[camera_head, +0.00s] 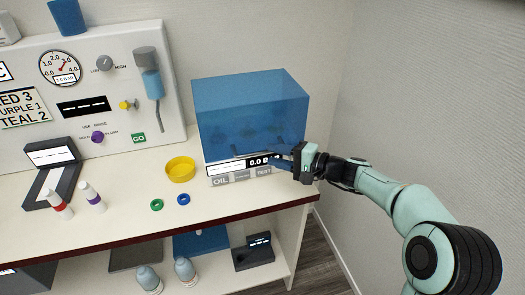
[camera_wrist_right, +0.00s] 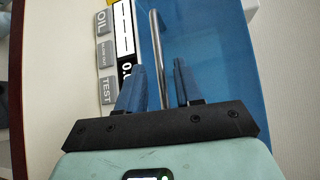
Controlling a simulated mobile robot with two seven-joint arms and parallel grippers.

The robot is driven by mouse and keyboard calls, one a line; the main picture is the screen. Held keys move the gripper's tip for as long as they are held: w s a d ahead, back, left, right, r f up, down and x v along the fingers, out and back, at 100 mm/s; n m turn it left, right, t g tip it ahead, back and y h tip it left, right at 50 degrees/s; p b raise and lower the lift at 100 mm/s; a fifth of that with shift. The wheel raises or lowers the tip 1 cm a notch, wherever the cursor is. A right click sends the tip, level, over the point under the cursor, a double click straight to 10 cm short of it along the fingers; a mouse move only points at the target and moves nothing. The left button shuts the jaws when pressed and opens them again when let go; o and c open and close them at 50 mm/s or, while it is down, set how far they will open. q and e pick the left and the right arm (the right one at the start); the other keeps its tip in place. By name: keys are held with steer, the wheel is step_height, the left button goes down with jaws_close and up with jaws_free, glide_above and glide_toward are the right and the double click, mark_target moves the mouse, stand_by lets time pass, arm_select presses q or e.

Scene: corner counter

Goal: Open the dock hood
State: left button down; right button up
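The dock hood (camera_head: 250,108) is a translucent blue box at the back right of the counter, and it is down over the dock. A thin metal handle bar (camera_wrist_right: 157,45) runs along its front, above the dock's OIL and TEST buttons (camera_head: 240,176). My right gripper (camera_head: 281,161) is at the right part of the hood's lower front. In the right wrist view its blue fingers stand apart on either side of the handle bar, with gaps showing, so it is open around the bar. My left gripper is not in view.
Two small vials (camera_head: 92,197) stand farther left. A white control panel (camera_head: 90,90) is behind. A wall (camera_head: 430,100) rises at the right.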

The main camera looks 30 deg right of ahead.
mark_target(265, 152)
steer(key=shift+p+x, duration=0.3)
steer(key=shift+x, duration=1.95)
steer(key=shift+c, duration=0.3)
jaws_close()
